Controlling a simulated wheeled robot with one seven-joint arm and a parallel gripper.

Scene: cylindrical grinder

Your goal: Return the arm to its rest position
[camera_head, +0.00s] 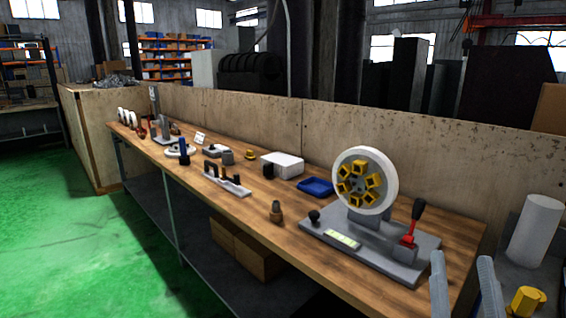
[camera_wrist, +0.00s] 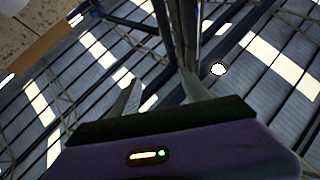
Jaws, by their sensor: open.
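My gripper (camera_head: 462,258) shows at the lower right of the head view as two grey fingers. They point upward and stand apart with nothing between them. In the wrist view the gripper (camera_wrist: 160,80) is also open and empty, facing the roof beams and skylights. The fingers appear in front of the right end of the wooden workbench (camera_head: 375,268), close to the grinder fixture's grey base. I cannot tell the exact gap. The rest of the arm is out of the head view.
The grinder fixture has a white wheel (camera_head: 391,185) with yellow blocks and a red lever (camera_head: 411,232). A blue tray (camera_head: 316,187), a white box (camera_head: 283,164) and several small parts lie along the bench. A white cylinder (camera_head: 537,230) and yellow part (camera_head: 527,301) are at right. Green floor (camera_head: 60,230) is clear.

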